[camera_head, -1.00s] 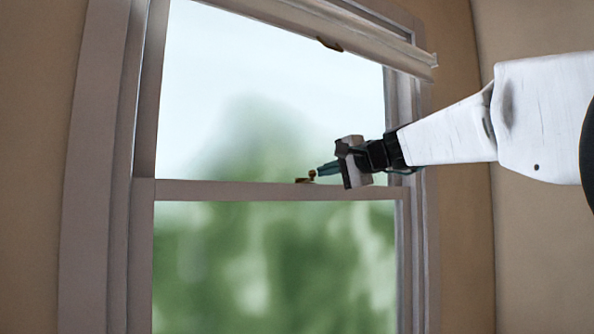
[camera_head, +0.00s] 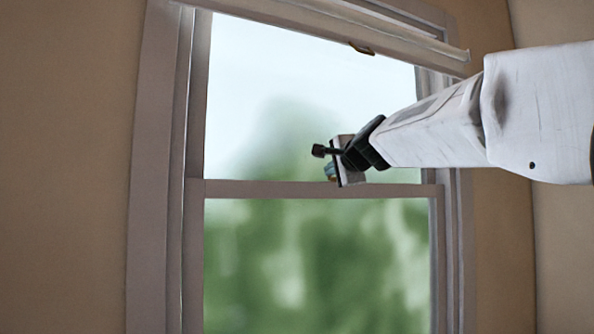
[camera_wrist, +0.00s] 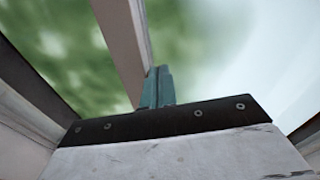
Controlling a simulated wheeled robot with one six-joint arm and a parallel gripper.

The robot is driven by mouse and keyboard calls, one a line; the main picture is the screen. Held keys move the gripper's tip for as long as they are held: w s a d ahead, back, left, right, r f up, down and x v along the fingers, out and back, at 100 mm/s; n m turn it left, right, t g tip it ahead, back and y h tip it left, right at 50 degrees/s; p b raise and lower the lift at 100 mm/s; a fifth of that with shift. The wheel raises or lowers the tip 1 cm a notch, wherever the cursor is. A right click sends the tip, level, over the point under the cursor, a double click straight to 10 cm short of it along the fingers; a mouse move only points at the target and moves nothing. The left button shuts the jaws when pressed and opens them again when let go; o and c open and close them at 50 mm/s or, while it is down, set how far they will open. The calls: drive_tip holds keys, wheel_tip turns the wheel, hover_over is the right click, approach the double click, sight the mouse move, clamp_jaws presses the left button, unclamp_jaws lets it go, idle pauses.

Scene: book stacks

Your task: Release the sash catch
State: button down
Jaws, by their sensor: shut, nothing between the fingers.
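The sash catch cannot be made out now; in the head view my gripper covers the part of the rail where it sat. The meeting rail (camera_head: 262,189) crosses the window between the upper and lower panes. My gripper (camera_head: 330,173) is at this rail, its teal fingertips pointing towards the window and mostly hidden behind the gripper body. In the wrist view the teal fingers (camera_wrist: 157,86) are together and empty, with their tips beside the rail (camera_wrist: 124,42). I cannot tell whether they touch the rail or catch.
The window frame (camera_head: 150,200) stands on the left, with tan wall beyond it. A pale blind or upper bar (camera_head: 370,32) with a small brown pull (camera_head: 361,48) crosses the top. The glass (camera_head: 265,95) is just beyond my gripper. My arm fills the right side.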

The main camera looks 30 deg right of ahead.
drive_tip(key=shift+w+a, duration=0.4)
drive_tip(key=shift+w, duration=0.35)
drive_tip(key=shift+w+a, duration=0.35)
drive_tip(key=shift+w, duration=0.4)
drive_tip(key=shift+w, duration=0.1)
idle(1.0)
drive_tip(key=s+a+r, duration=0.2)
drive_tip(key=s+a, duration=0.6)
drive_tip(key=s, duration=0.2)
drive_tip(key=shift+s, duration=0.1)
idle(0.5)
